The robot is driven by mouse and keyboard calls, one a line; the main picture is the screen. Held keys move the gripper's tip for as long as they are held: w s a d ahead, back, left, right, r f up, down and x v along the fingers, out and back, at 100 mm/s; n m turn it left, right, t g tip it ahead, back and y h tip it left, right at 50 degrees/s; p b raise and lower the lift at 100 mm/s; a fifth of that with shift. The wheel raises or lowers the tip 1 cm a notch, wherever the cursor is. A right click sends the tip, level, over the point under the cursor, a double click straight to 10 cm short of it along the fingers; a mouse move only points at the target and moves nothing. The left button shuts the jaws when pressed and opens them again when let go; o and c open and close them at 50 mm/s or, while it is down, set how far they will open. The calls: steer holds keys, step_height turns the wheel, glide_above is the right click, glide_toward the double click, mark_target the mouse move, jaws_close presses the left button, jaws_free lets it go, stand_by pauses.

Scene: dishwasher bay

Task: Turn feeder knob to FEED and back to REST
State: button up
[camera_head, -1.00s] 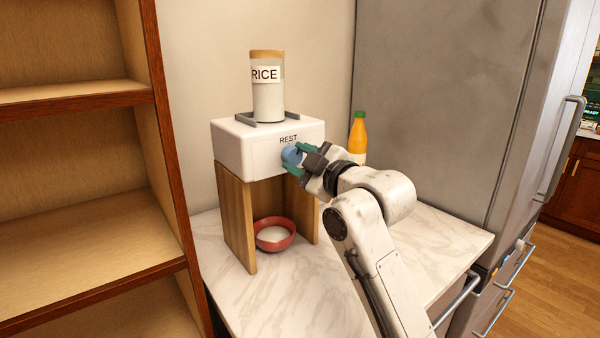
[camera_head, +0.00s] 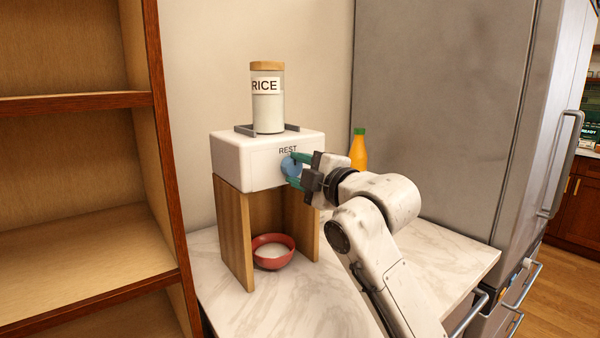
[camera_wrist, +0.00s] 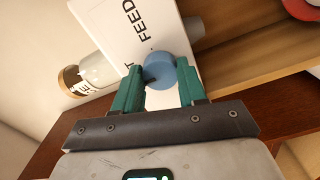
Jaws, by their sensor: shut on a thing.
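The blue round knob (camera_head: 290,167) is on the front of the white feeder box (camera_head: 245,162), below the word REST. My gripper (camera_head: 302,168) is shut on the knob, with a green finger on either side; the fingers (camera_wrist: 160,84) also show in the wrist view. A jar labelled RICE (camera_head: 267,105) stands upright on the box. A red bowl (camera_head: 272,262) with white contents sits below, between wooden supports.
An orange bottle with a green cap (camera_head: 358,150) stands behind my gripper. A wooden shelf unit (camera_head: 165,150) is close on the left and a grey fridge (camera_head: 430,110) on the right. The marble counter (camera_head: 270,305) is clear in front of the bowl.

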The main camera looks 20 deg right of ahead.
steer(key=shift+f, duration=0.1)
steer(key=o, duration=1.1)
steer(key=shift+c, duration=0.2)
steer(key=shift+s, duration=0.1)
steer(key=b+v, duration=0.1)
steer(key=v, duration=0.9)
steer(key=shift+s, duration=0.35)
steer(key=shift+d, duration=0.15)
